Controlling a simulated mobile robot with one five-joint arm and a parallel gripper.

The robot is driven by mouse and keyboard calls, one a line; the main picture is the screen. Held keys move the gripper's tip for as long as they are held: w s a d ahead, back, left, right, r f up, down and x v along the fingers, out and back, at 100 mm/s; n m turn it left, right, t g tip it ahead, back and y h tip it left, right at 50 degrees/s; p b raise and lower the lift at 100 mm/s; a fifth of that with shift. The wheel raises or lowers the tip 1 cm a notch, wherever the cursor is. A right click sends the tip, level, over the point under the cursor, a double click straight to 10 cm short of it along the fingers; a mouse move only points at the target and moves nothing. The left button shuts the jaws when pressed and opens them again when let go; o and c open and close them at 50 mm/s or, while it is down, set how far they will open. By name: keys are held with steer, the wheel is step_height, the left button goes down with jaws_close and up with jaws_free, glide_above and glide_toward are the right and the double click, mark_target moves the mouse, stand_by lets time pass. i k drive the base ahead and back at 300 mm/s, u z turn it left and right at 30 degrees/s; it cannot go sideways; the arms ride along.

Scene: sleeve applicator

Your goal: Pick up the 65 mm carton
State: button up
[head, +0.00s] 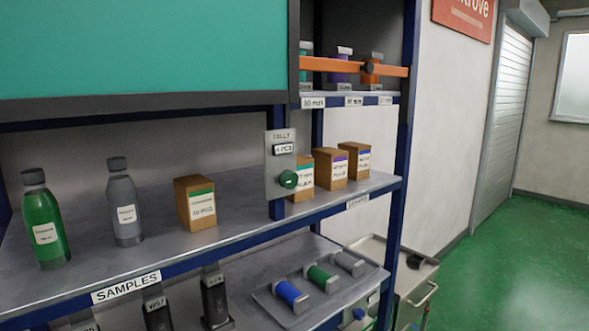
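A brown carton (190,204) with a green-banded white label stands upright on the middle shelf (150,235), left of a blue post. Three more brown cartons stand in a row right of the post. The first (303,180) is partly hidden by a grey panel and the post. The second (330,169) has a purple-banded label, and the third (356,161) a blue-banded one. The print on the labels is too small to tell which carton is 65 mm. My gripper is not in view.
A green bottle (43,220) and a grey bottle (124,203) stand left on that shelf. The grey panel (280,165) with a green knob hangs on the post. An orange bar (340,66) crosses the upper bay. Bare shelf surrounds the left carton. Green floor (500,270) is open at right.

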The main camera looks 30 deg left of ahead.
mark_target(360, 156)
steer(key=u, duration=1.15)
steer(key=k, duration=0.85)
steer(key=z, duration=0.1)
steer(key=i, duration=0.85)
steer(key=u, duration=0.15)
